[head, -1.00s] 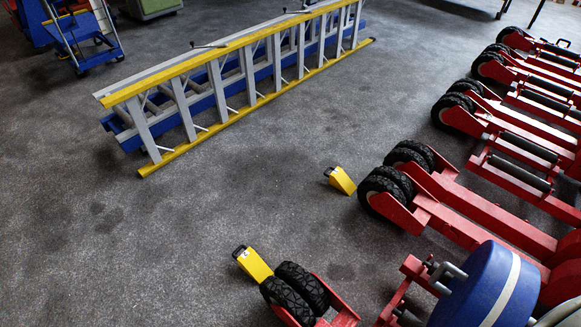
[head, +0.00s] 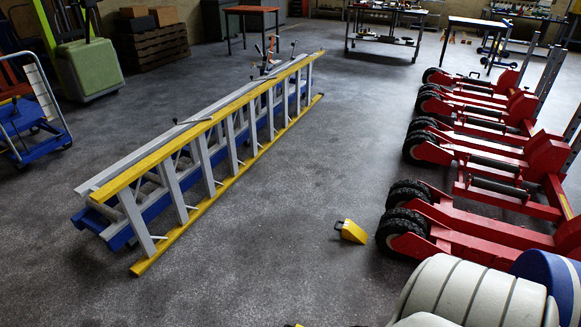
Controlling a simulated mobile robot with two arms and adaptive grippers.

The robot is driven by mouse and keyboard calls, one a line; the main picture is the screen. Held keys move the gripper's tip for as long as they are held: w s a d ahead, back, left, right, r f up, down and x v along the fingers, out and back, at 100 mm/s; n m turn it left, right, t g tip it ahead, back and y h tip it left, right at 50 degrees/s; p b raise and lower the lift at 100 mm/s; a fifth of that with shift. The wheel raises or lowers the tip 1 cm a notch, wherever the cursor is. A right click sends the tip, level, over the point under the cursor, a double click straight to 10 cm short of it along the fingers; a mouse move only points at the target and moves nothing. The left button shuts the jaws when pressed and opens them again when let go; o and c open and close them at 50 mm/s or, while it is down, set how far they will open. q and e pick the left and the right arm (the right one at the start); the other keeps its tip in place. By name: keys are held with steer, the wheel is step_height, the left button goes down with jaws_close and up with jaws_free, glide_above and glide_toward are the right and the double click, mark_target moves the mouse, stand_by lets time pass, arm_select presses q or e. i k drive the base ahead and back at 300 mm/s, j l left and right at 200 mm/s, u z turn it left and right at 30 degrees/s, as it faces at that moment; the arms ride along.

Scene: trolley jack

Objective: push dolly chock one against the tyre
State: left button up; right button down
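A yellow wedge chock (head: 351,231) with a dark handle stands on the floor in the head view. It is just left of the black twin tyres (head: 402,231) of the nearest fully visible red dolly (head: 476,235), with a small floor gap between them. A sliver of yellow (head: 293,325) shows at the bottom edge, probably the nearer chock, almost wholly out of frame. I cannot tell which chock is number one. Neither of my grippers is in view.
More red dollies (head: 470,150) line the right side. A blue cart (head: 30,120) stands at left. A pale and blue shape, possibly my arm, covers the lower right.

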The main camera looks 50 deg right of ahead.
mark_target(350, 231)
steer(key=i+j+z, duration=0.2)
steer(key=i, duration=0.35)
steer(key=i+j+z, duration=0.2)
steer(key=i, duration=0.35)
steer(key=i+j+z, duration=0.2)
steer(key=i, duration=0.3)
steer(key=i+l+z, duration=0.25)
steer(key=i+z, duration=0.25)
steer(key=i+l+z, duration=0.1)
steer(key=i+z, duration=0.85)
steer(key=i+j+z, duration=0.3)
steer(key=z, duration=0.2)
